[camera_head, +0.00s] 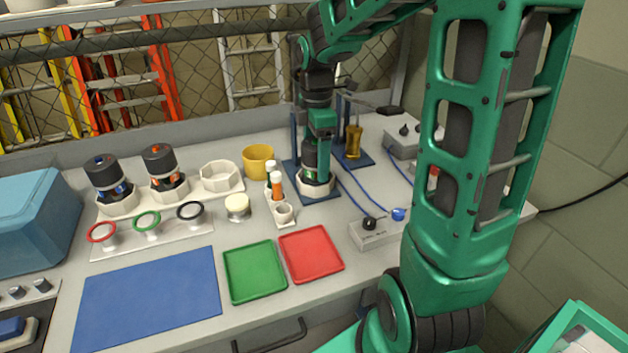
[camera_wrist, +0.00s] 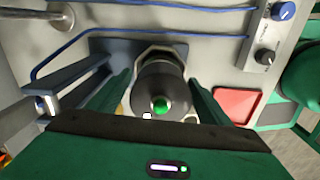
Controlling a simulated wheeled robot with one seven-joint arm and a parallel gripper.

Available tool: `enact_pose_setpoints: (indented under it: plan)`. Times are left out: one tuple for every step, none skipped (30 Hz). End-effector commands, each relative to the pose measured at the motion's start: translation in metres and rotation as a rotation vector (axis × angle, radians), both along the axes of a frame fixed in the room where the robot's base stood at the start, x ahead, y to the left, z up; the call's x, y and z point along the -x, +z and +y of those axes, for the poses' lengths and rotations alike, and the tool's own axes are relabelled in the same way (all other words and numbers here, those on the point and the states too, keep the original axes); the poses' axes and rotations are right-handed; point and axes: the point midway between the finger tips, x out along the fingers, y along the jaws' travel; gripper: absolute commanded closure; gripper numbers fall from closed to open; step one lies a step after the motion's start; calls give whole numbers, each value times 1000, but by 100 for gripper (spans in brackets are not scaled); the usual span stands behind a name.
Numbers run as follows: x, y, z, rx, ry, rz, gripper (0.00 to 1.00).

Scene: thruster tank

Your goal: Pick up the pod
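A dark cylindrical pod (camera_head: 309,158) stands upright in a white octagonal holder (camera_head: 317,187) on a blue stand, below my gripper (camera_head: 320,145). In the wrist view the pod (camera_wrist: 160,78) has a round green spot on its top and lies between the two green fingers of my gripper (camera_wrist: 160,82). The fingers look apart, one on each side, with narrow gaps to the pod. Two more dark pods stand in white octagonal holders at the left: one with blue parts (camera_head: 104,174) and one with orange parts (camera_head: 161,166). My arm hides part of the right side.
An empty octagonal holder (camera_head: 221,178) and a yellow cup (camera_head: 258,161) stand left of the blue stand. A small rack with orange and white bottles (camera_head: 277,188) is close by. Green (camera_head: 254,272) and red (camera_head: 311,255) trays and a blue mat (camera_head: 150,298) lie in front. Blue cables run at the right.

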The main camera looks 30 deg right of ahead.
Motion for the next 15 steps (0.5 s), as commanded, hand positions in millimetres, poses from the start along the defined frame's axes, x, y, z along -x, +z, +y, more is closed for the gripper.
enact_pose_setpoints:
  plan:
    - [0, 0, 0, 0, 0, 0, 41]
    - [0, 0, 0, 0, 0, 0, 48]
    - [0, 0, 0, 0, 0, 0, 58]
    - [0, 0, 0, 0, 0, 0, 65]
    - [0, 0, 0, 0, 0, 0, 72]
    - [0, 0, 0, 0, 0, 0, 82]
    - [0, 0, 0, 0, 0, 0, 89]
    - [0, 1, 0, 0, 0, -1, 92]
    - [0, 1, 0, 0, 0, -1, 92]
    - [0, 1, 0, 0, 0, -1, 92]
    - [0, 1, 0, 0, 0, -1, 92]
    - [0, 1, 0, 0, 1, -1, 92]
    - [0, 1, 0, 0, 1, -1, 92]
    - [-1, 1, 0, 1, 1, -2, 92]
    - [-1, 2, 0, 1, 1, -2, 92]
